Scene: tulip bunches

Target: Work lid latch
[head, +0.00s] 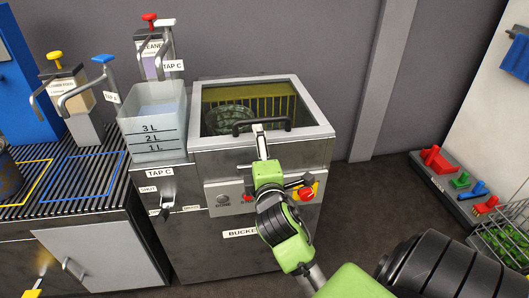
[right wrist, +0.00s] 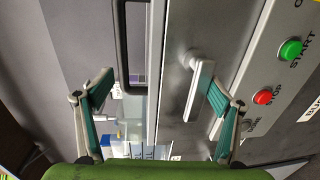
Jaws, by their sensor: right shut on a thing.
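The grey lid (head: 315,125) with its dark window lies closed on the steel bucket machine (head: 300,160). Its black bar handle (head: 282,122) runs along the front edge and also shows in the right wrist view (right wrist: 122,45). My right gripper (head: 260,143) is at the lid's front edge. In the wrist view its fingers (right wrist: 160,98) stand wide apart, with the latch between them. My left gripper is not in view.
A green start button (right wrist: 291,50) and red stop button (right wrist: 263,97) sit close to the latch. A measuring tank (head: 153,115) stands left of the lid, with taps beyond it. Floor (head: 365,225) right of the machine is partly clear; a wire basket (head: 505,240) stands farther right.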

